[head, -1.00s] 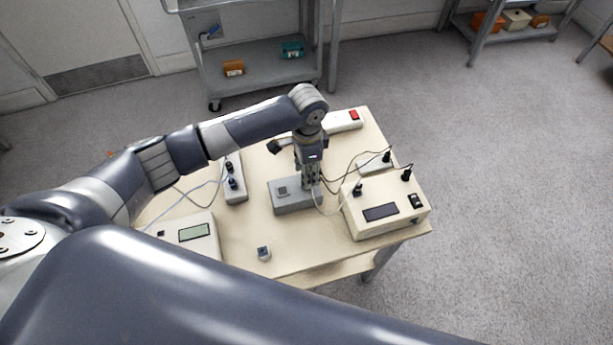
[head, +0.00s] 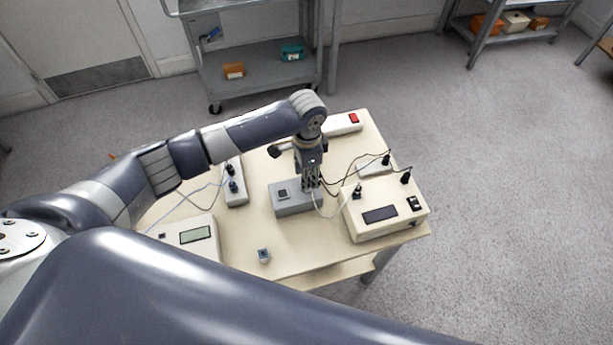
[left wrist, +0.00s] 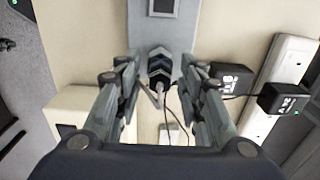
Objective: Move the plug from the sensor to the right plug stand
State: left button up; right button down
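My left gripper (head: 312,187) points down at the right end of a grey box (head: 289,204) on the table. The left wrist view shows a dark plug (left wrist: 160,64) with a thin cable between the fingers of this gripper (left wrist: 161,62), at the edge of the grey box (left wrist: 186,28). In the head view the fingers hide most of this plug. A pale stand (head: 376,168) with a black plug is at the right. My right gripper is out of view.
A beige box with a dark display (head: 380,214) and black plugs stands close right of the gripper. A white power strip (head: 342,124) lies behind. A pale stand (head: 236,194) with plugs is at left. Cables cross the table.

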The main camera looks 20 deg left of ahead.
pick_arm(q)
grip_shut()
jog(key=shift+n+p, duration=0.9)
jog(key=shift+n+p, duration=1)
dwell(0.5)
jog(key=shift+n+p, duration=1.5)
jog(key=shift+n, duration=0.2)
jog(key=shift+r+n+p, duration=0.1)
jog(key=shift+n+p, duration=1.15)
jog(key=shift+n, duration=0.45)
jog(key=shift+n+p, duration=0.9)
jog(key=shift+n, duration=0.4)
jog(key=shift+n, duration=0.4)
